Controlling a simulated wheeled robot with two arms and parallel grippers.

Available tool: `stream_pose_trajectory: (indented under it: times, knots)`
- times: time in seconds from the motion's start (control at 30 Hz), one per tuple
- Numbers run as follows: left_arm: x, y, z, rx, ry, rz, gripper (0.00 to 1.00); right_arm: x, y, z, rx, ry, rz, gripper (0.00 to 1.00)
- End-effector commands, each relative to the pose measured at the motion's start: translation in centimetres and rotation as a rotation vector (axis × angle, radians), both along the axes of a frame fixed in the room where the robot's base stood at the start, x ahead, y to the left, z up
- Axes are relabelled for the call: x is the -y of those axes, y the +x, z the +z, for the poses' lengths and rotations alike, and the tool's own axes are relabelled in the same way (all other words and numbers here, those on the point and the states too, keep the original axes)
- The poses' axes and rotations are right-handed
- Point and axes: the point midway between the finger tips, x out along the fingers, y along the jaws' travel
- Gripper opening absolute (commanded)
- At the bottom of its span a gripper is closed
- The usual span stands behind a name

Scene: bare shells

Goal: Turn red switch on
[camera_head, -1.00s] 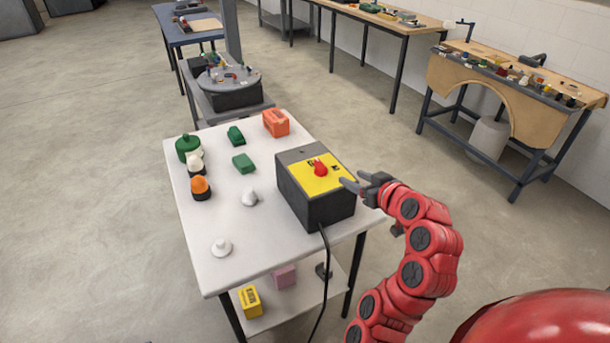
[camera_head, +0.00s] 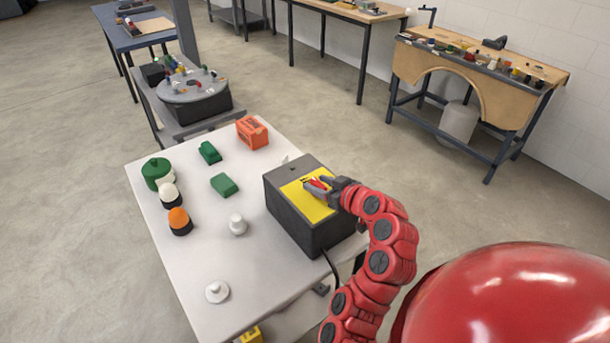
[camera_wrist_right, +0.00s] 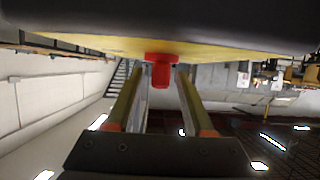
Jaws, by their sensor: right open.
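The red switch (camera_head: 316,185) sits on the yellow top plate (camera_head: 302,203) of a dark grey box (camera_head: 290,217) on the white table. My right gripper (camera_head: 318,188) is at the switch, over the yellow plate, and partly covers it in the head view. In the right wrist view the red switch (camera_wrist_right: 160,70) shows between the tips of my open right gripper (camera_wrist_right: 158,85), with a finger on each side. I cannot tell whether the fingers touch it. My left gripper is not in view.
The white table (camera_head: 185,262) also holds an orange block (camera_head: 252,133), green blocks (camera_head: 224,185), a green round piece (camera_head: 157,172) and several knobs. A round grey turntable (camera_head: 190,88) stands behind. A wooden workbench (camera_head: 480,75) is at the right.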

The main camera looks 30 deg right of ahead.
Motion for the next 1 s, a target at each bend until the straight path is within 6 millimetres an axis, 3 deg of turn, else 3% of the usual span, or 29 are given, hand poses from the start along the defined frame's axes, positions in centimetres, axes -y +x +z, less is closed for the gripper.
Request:
stream_pose_trajectory:
  times: [0.37,0.67,1.0]
  knots:
    - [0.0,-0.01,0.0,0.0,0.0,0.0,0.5,0.15,-0.05,-0.25,0.001,-0.001,-0.002,0.53]
    - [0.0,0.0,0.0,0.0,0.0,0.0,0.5,0.14,-0.04,-0.25,0.001,-0.001,-0.002,0.0]
    - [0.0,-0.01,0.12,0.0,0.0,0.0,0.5,0.08,-0.03,-0.21,0.0,0.0,-0.008,0.0]
